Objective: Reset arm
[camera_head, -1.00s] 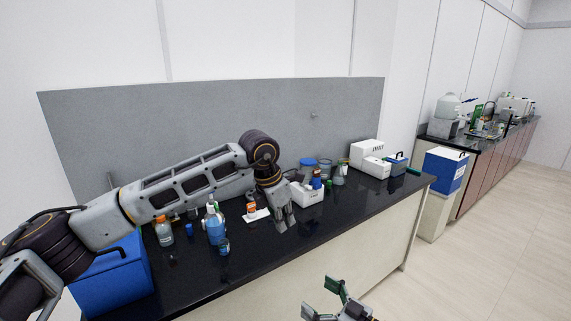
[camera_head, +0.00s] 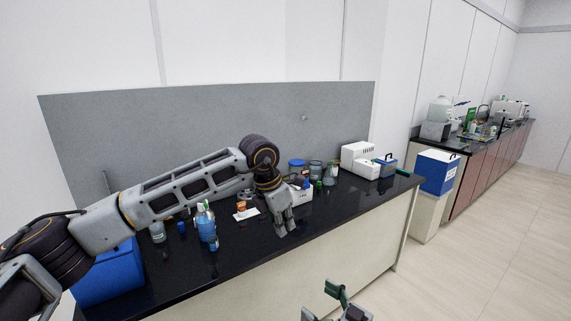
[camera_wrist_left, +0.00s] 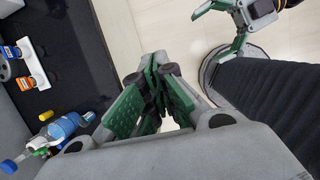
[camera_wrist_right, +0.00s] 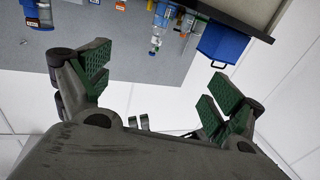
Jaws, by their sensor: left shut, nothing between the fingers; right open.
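My left gripper (camera_head: 284,228) is shut and empty over the front part of the black bench top (camera_head: 330,210), just in front of a small white rack (camera_head: 302,193). In the left wrist view its green-padded fingers (camera_wrist_left: 156,75) meet with nothing between them. The left arm stretches across the bench from the left. My right gripper (camera_head: 338,300) is low at the bottom edge of the head view, in front of the bench. In the right wrist view its fingers (camera_wrist_right: 158,80) are wide apart and empty. Most of the right arm is out of the head view.
A blue-liquid bottle (camera_head: 206,226) and smaller bottles stand on the bench under the left arm. A blue box (camera_head: 112,280) is at its left end. White equipment (camera_head: 357,157) stands at the far right. Floor (camera_head: 450,270) to the right is clear.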

